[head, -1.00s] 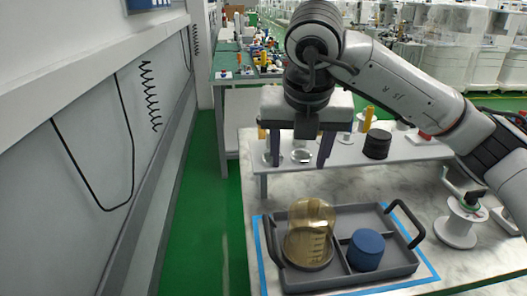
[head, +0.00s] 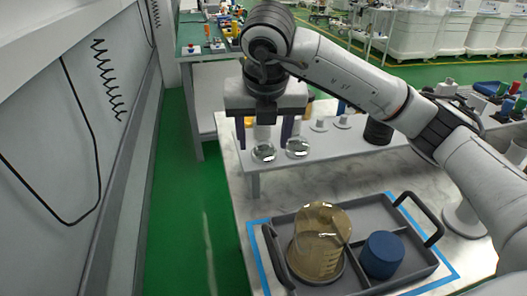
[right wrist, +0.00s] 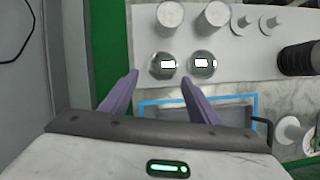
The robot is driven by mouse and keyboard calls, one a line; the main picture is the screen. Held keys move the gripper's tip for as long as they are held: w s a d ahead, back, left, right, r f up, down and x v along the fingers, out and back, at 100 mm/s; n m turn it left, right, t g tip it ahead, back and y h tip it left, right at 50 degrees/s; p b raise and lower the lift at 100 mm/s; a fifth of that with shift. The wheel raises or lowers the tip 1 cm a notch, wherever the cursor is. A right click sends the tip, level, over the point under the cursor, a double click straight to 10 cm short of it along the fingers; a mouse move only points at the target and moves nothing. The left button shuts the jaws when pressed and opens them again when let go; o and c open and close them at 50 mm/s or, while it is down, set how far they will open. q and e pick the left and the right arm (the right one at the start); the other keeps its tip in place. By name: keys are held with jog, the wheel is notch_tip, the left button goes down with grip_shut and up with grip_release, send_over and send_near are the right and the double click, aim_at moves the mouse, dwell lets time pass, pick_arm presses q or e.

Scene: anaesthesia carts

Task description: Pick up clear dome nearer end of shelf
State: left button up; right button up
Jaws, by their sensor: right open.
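Two small clear domes sit side by side near the left end of the white shelf. The clear dome nearer the end (head: 264,153) is the left one, and it also shows in the right wrist view (right wrist: 162,66). The other clear dome (head: 297,148) is just right of it. My right gripper (head: 264,137) is open and empty, pointing down, with its purple fingers to either side of the left dome in the head view. In the right wrist view the fingertips (right wrist: 159,77) appear just short of the left dome. Contact is not visible. My left gripper is out of view.
In front of the shelf (head: 345,146), a grey tray (head: 355,215) holds an amber dome (head: 319,240) and a blue cylinder (head: 382,255). White cylinders (right wrist: 213,16) and a black ribbed cylinder (head: 378,131) stand on the shelf. Green floor is free left of the table.

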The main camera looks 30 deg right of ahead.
aim_at(264, 146)
jog(key=x, duration=0.3)
jog(key=shift+w+d+f+p, duration=0.2)
jog(key=shift+w+d+p, duration=0.15)
jog(key=shift+d+p, duration=0.1)
jog(key=shift+w+f, duration=0.25)
jog(key=shift+f, duration=0.25)
jog(key=c, duration=0.8)
